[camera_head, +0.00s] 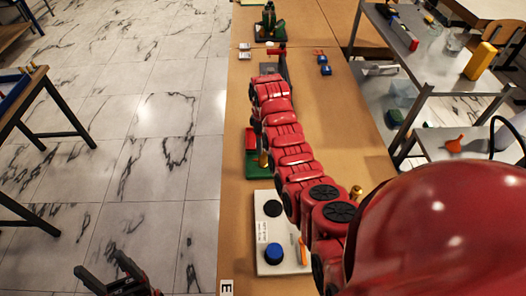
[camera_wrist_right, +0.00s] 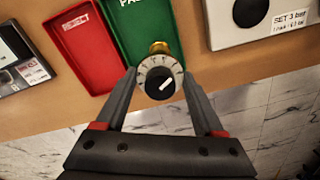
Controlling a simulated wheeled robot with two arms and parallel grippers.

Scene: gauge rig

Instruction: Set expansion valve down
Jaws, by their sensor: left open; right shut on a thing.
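The expansion valve (camera_wrist_right: 152,66), with a pale marked dial, black knob and brass end, sits between the fingers of my right gripper (camera_wrist_right: 161,76) in the right wrist view. That gripper is shut on it, over the front edge of the green PASS tray (camera_wrist_right: 138,28). A red REJECT tray (camera_wrist_right: 88,48) lies beside the green one. In the head view, the red tray (camera_head: 250,139) and green tray (camera_head: 250,169) lie left of my right arm, which hides much of the area. My left gripper (camera_head: 100,264) is open and empty over the floor.
A white panel (camera_head: 263,225) with a black knob and a blue knob (camera_head: 273,252) lies near the trays. A brass fitting (camera_head: 356,192) stands right of my arm. Blue parts (camera_head: 324,66) lie farther back.

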